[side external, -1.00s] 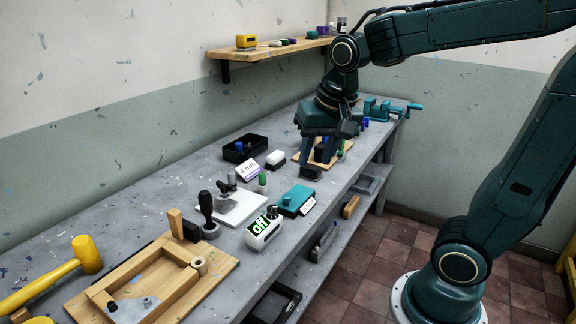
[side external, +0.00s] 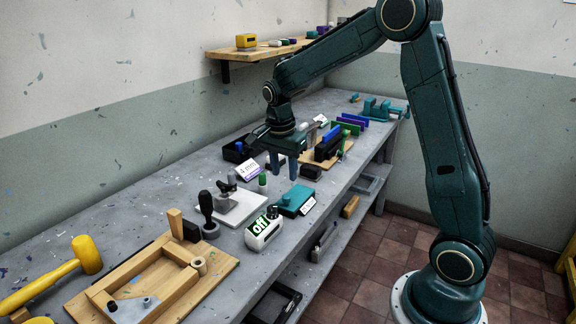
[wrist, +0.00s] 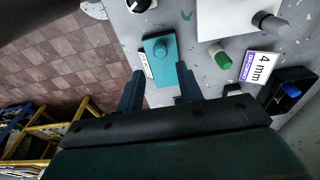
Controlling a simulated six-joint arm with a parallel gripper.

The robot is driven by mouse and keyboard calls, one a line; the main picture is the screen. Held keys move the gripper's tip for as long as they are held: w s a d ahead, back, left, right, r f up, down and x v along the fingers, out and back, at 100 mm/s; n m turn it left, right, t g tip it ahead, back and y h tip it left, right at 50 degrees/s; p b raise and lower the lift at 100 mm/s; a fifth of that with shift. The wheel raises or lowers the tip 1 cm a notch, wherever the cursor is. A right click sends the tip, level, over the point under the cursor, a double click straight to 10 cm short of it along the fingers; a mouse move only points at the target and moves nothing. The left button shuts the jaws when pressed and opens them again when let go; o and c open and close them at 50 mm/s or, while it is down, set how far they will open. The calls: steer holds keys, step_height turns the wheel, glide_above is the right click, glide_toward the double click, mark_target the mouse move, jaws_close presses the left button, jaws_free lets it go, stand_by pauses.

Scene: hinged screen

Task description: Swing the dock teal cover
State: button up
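The teal cover (side external: 295,199) is a flat teal block with a round knob on top, lying level on the bench near its front edge. A small white label card (side external: 308,206) leans at its front side. The cover also shows in the wrist view (wrist: 161,52), seen from above with its knob toward the far end. My gripper (side external: 283,174) is open and empty, above the bench behind the cover in the side view. In the wrist view, the fingers (wrist: 160,76) point toward the cover, one on either side of its near part in the picture. I see no contact.
A green-capped bottle (side external: 262,184), a "4 mm" card (side external: 248,170) and a white plate with a clamp (side external: 232,206) are close by. A wooden rack (side external: 340,158) stands behind.

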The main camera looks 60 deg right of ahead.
mark_target(286, 196)
steer(key=shift+f, duration=0.15)
steer(key=shift+d+f, duration=0.25)
steer(key=shift+f, duration=1.6)
steer(key=shift+d+f, duration=0.2)
steer(key=shift+f, duration=1.8)
steer(key=shift+c, duration=0.7)
steer(key=shift+r, duration=0.1)
steer(key=c, duration=0.5)
